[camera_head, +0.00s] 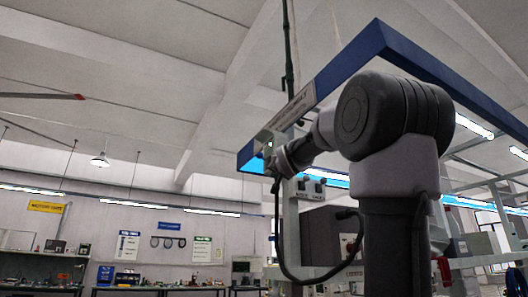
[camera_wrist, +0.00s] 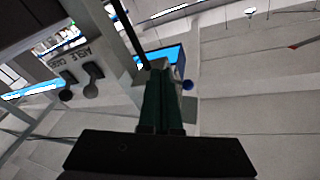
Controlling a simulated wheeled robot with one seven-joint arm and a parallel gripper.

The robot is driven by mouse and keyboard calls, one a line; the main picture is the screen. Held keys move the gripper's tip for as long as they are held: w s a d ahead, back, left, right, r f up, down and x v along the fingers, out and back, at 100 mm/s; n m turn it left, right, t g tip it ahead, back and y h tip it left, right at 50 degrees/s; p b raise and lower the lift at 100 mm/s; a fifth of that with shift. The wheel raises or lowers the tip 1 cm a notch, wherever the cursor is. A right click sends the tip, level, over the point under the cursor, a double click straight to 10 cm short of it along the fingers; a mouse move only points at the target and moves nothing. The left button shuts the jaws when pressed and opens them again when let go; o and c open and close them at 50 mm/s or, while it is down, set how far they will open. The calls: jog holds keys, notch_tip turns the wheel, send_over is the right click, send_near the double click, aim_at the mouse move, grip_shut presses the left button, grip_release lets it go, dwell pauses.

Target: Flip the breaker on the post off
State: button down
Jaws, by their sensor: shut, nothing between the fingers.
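In the wrist view the plate (camera_wrist: 76,66) shows tilted at the left, with lettering that seems to read "AISLE". Its two dark round-ended levers (camera_wrist: 92,82) stick out from it. I cannot tell from the pictures which lever is the breaker or how each is set. My gripper (camera_wrist: 158,66) is shut and empty, its dark green fingers side by side. It is to the right of the levers in the wrist view and does not appear to touch them.
A blue-edged overhead frame (camera_head: 345,62) slopes above my arm. A dark box (camera_head: 325,232) is below the plate. Workbenches (camera_head: 160,289) line the far wall.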

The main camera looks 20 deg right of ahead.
notch_tip(320, 180, up, 14)
jog(key=w+d+n+t+y, duration=0.1)
jog(key=w+n+t, duration=0.1)
jog(key=t, duration=0.2)
jog(key=shift+f+t, duration=0.15)
jog(key=shift+t, duration=0.15)
notch_tip(320, 180, up, 5)
send_over(262, 157)
jog(key=s+d, duration=0.2)
jog(key=s, duration=0.1)
jog(key=shift+w+a+f, duration=0.15)
jog(key=shift+w+a, duration=0.1)
jog(key=shift+w+a+f, duration=0.1)
jog(key=shift+a+f, duration=0.15)
jog(key=shift+f, duration=0.35)
jog(key=shift+w+a+f, duration=0.1)
jog(key=shift+a+f, duration=0.1)
jog(key=shift+f, duration=0.45)
jog(key=shift+w+a+f, duration=0.1)
jog(key=shift+a+f, duration=0.15)
jog(key=shift+f, duration=0.35)
